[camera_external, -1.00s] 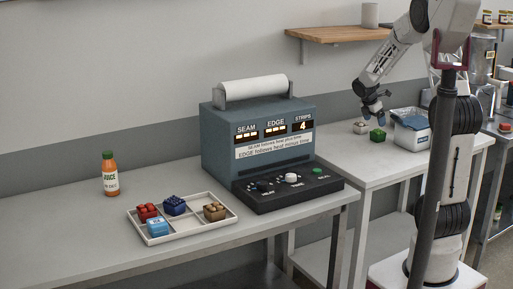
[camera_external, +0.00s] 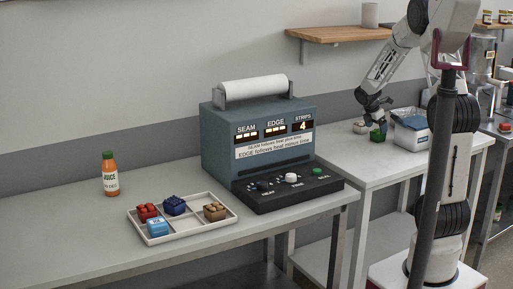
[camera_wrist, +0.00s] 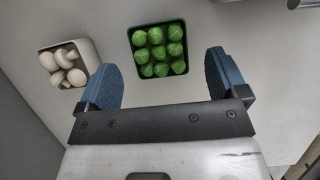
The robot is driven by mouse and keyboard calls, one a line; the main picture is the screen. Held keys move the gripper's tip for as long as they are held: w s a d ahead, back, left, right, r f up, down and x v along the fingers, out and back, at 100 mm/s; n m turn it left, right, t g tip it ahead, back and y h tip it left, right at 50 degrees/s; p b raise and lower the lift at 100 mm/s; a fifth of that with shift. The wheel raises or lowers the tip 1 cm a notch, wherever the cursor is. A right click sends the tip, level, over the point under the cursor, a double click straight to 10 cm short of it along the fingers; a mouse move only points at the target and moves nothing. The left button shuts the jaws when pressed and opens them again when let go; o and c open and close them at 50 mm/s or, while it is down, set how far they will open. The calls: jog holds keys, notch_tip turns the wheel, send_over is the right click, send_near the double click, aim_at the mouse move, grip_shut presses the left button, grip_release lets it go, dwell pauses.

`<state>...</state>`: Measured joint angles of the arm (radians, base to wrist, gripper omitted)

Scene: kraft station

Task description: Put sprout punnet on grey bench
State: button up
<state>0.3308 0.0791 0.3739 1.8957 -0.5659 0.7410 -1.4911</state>
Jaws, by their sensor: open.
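The sprout punnet is a small green box of round green sprouts (camera_wrist: 158,50), seen in the wrist view between and just beyond my fingertips. In the external view the sprout punnet (camera_external: 377,135) stands on the right-hand bench, right under my gripper (camera_external: 376,118). My gripper (camera_wrist: 165,75) is open, with its two blue fingers apart and nothing between them. The external view is too small to tell whether the fingers touch the punnet. A long grey bench (camera_external: 75,235) fills the left and front, and the smaller bench (camera_external: 350,177) at right is also pale grey.
A punnet of white mushrooms (camera_wrist: 66,66) stands left of the sprouts. A foil-like container with blue contents (camera_external: 411,132) is to their right. The left bench holds a sealing machine (camera_external: 258,150), a sectioned tray (camera_external: 187,233) of punnets and a juice bottle (camera_external: 110,175).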

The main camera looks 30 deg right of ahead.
aim_at(378, 131)
jog(key=shift+x, duration=1.9)
jog(key=c, duration=1.1)
jog(key=shift+r, duration=0.1)
jog(key=shift+r, duration=4.95)
jog(key=shift+d, duration=0.15)
